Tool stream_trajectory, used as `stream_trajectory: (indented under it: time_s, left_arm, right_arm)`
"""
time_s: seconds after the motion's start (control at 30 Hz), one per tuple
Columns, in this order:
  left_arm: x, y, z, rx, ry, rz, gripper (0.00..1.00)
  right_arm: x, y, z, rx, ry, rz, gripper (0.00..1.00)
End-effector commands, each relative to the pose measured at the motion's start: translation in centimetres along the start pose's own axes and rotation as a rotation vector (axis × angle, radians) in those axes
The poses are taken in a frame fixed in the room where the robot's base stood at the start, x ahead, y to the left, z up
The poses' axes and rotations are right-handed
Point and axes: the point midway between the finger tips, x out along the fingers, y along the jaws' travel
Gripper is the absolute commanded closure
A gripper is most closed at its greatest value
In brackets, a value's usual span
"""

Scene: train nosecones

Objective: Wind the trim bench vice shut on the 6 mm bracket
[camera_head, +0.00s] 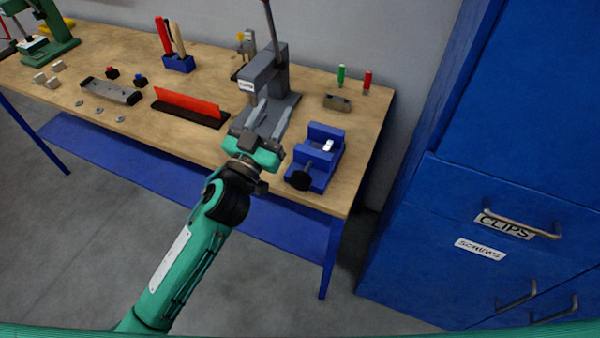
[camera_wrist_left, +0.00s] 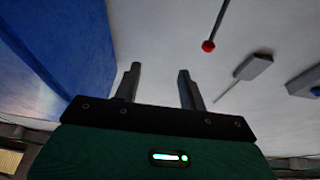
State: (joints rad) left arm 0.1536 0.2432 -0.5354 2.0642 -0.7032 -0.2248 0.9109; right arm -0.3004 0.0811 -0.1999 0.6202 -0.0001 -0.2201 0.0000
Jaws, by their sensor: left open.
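The blue bench vice (camera_head: 318,158) stands at the right front corner of the wooden bench, with its dark round handle (camera_head: 299,177) facing the front edge. A small pale piece (camera_head: 327,145), possibly the bracket, sits at the vice's jaws; I cannot tell whether it is gripped. My left gripper (camera_head: 261,113) is open and empty, to the left of the vice and in front of the grey press. It also shows in the left wrist view (camera_wrist_left: 157,82), with its two fingers apart and nothing between them. My right gripper is not in view.
The grey lever press (camera_head: 264,75) stands just behind my left gripper. A red strip on a dark base (camera_head: 190,106) lies to the left. A blue cabinet (camera_head: 480,190) stands right of the bench. Green and red tools (camera_head: 341,77) stand at the back right.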

Motion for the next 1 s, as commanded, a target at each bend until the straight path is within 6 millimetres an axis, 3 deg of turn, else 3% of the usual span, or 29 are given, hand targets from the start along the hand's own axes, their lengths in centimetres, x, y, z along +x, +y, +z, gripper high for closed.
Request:
stream_trajectory:
  time_s: [0.1,0.23,0.4,0.53,0.63,0.73,0.83,1.0]
  left_arm:
    - [2.8,4.3,-2.8,0.032,0.142,0.236,0.58]
    - [4.0,9.1,-4.0,0.074,0.219,0.524,0.58]
    - [3.7,13.9,-2.8,0.157,0.183,0.915,0.58]
    - [2.7,15.4,-0.1,0.244,0.042,1.191,0.58]
    - [1.9,14.7,2.5,0.325,-0.133,1.368,0.58]
    - [1.3,12.4,5.1,0.413,-0.361,1.501,0.58]
    - [0.9,8.8,7.1,0.5,-0.618,1.572,0.58]
    - [0.7,2.8,8.4,0.602,-0.988,1.575,0.58]
  right_arm:
    - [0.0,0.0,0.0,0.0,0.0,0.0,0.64]
    - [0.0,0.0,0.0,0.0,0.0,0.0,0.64]
    - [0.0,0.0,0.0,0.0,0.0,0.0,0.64]
    - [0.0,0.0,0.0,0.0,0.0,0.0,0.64]
    - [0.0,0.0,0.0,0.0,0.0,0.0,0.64]
    - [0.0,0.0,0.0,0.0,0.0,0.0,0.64]
    - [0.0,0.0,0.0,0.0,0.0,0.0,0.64]
    - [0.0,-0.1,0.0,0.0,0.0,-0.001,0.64]
